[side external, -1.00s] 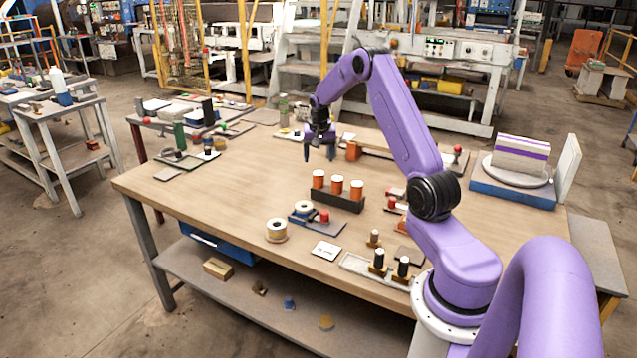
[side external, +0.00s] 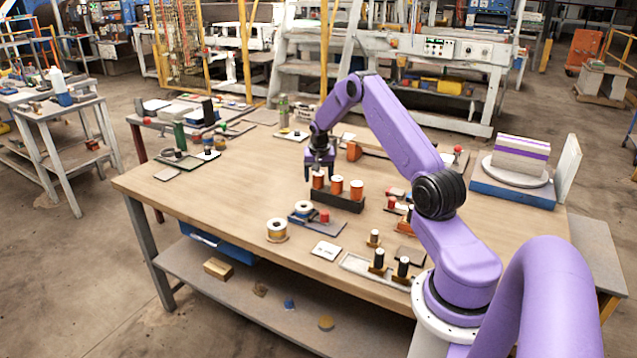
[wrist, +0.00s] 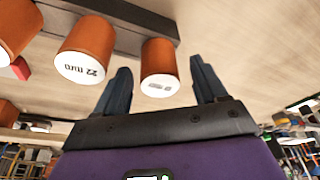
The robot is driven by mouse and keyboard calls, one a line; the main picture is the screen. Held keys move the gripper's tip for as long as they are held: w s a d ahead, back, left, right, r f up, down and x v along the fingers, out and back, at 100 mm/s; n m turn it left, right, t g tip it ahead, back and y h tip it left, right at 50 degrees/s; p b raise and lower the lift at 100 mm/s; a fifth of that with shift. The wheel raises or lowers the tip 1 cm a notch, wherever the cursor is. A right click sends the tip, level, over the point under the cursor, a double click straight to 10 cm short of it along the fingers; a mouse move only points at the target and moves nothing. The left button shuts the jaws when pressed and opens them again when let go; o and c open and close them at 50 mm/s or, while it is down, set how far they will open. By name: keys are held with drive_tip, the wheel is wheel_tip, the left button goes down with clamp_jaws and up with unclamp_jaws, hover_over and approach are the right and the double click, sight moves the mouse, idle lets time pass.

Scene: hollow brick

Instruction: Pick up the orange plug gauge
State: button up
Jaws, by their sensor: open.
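Three orange plug gauges with white printed tops stand in a row in a dark holder (side external: 350,205) on the wooden table. In the side view they are the left one (side external: 318,181), the middle one (side external: 336,186) and the right one (side external: 356,189). My gripper (side external: 320,176) is open, pointing down at the left gauge. In the wrist view, the end gauge (wrist: 158,60) shows between the two fingers of my gripper (wrist: 161,66), with a gap on each side. The neighbouring gauge (wrist: 85,50) lies outside the left finger, its top reading roughly "22 mm".
A wire spool (side external: 277,230), a second spool by a red-topped part (side external: 303,209) and a white card (side external: 326,251) lie in front of the holder. Black-topped pieces (side external: 403,267) stand near my base.

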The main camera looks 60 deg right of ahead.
drive_tip(key=c, duration=1.2)
drive_tip(key=shift+r, duration=0.15)
